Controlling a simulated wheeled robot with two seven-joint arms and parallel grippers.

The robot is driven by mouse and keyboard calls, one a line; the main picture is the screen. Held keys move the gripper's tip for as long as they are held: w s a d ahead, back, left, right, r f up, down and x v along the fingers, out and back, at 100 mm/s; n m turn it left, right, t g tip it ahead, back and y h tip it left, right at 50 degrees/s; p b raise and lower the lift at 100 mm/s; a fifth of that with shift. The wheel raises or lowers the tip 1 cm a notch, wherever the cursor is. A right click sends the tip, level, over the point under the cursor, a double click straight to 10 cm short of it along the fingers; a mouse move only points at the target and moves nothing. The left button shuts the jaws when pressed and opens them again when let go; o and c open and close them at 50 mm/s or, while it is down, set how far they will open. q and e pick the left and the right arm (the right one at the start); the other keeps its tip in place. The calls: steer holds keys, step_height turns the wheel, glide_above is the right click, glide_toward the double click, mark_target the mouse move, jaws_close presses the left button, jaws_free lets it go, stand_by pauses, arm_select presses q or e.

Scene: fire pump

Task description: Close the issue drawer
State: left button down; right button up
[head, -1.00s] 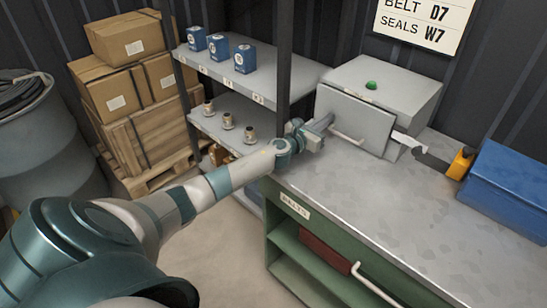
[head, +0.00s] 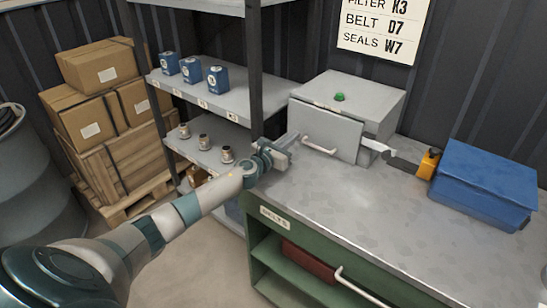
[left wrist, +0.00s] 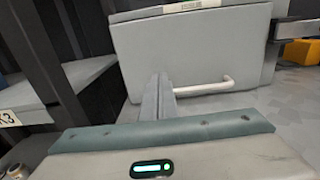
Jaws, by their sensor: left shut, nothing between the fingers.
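The issue drawer appears to be the grey front panel (head: 330,128) with a white bar handle (head: 320,146), on the grey box (head: 362,98) on the bench. The panel seems to stand a little forward of the box; how far is hard to tell. It fills the upper middle of the left wrist view (left wrist: 205,50), its handle (left wrist: 205,87) just right of my fingers. My left gripper (head: 296,141) is shut and empty, near the panel's lower left part. Contact cannot be told. My right gripper is not in view.
A green button (head: 340,97) is on the box top. A pale and dark bar with a yellow block (head: 428,163) lies right of the panel, beside a blue case (head: 485,180). Shelving (head: 215,95) stands left. The bench top (head: 370,215) in front is clear.

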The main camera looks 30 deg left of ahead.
arm_select(q)
steer(key=shift+s+r, duration=0.1)
steer(key=shift+s, duration=0.4)
steer(key=shift+s+a+f, duration=0.1)
steer(key=shift+s+f, duration=0.1)
steer(key=shift+s, duration=0.25)
steer(key=shift+s+a+f, duration=0.1)
steer(key=shift+s+f, duration=0.05)
steer(key=shift+s, duration=0.3)
steer(key=s, duration=0.4)
steer(key=shift+a+r+b, duration=0.1)
steer(key=shift+b, duration=0.3)
steer(key=shift+s+a, duration=0.15)
steer(key=shift+s, duration=1.1)
steer(key=shift+s+r, duration=0.1)
steer(key=shift+s, duration=0.15)
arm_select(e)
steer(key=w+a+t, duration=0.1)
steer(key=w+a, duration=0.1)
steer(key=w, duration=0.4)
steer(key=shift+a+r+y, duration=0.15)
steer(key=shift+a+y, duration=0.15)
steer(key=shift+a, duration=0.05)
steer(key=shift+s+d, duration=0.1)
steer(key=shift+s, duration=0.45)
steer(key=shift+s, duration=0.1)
